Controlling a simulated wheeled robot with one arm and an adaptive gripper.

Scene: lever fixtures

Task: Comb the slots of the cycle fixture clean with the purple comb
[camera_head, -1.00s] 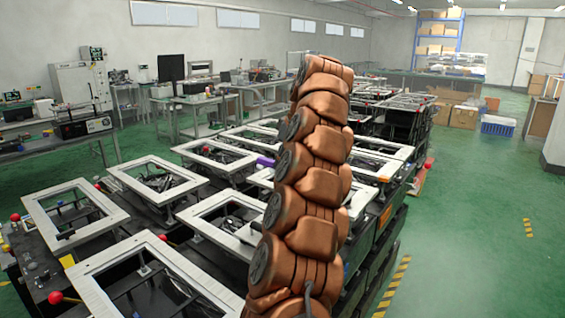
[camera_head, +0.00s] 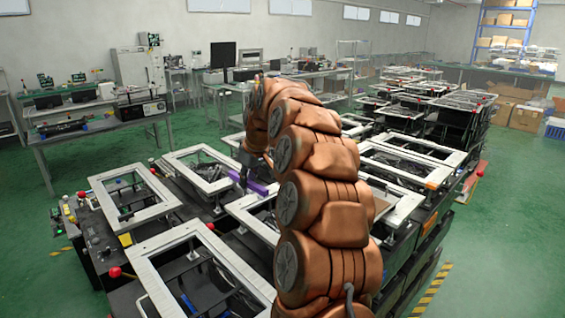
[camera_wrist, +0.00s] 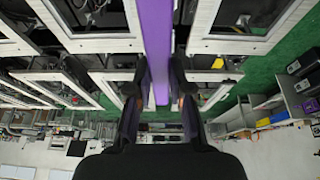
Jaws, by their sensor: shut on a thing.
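The purple comb (camera_wrist: 157,40) runs upright through the middle of the wrist view, between the two fingers of my gripper (camera_wrist: 157,82), which is shut on it. In the head view the comb (camera_head: 257,188) shows as a purple bar left of my arm, just above the white-framed fixtures. My gripper (camera_head: 243,178) is dark and small there, pointing down at the comb. Several alike fixtures with white frames (camera_head: 137,215) stand in rows; I cannot tell which is the cycle fixture. Slots and comb teeth are not clear, nor whether the comb touches a frame.
Red knobs (camera_head: 115,272) and small posts stick up along the fixtures' near left edge. More fixtures stand in rows behind my arm. A bench with equipment (camera_head: 140,108) stands at the back left. Green floor (camera_head: 500,250) is free at the right and left.

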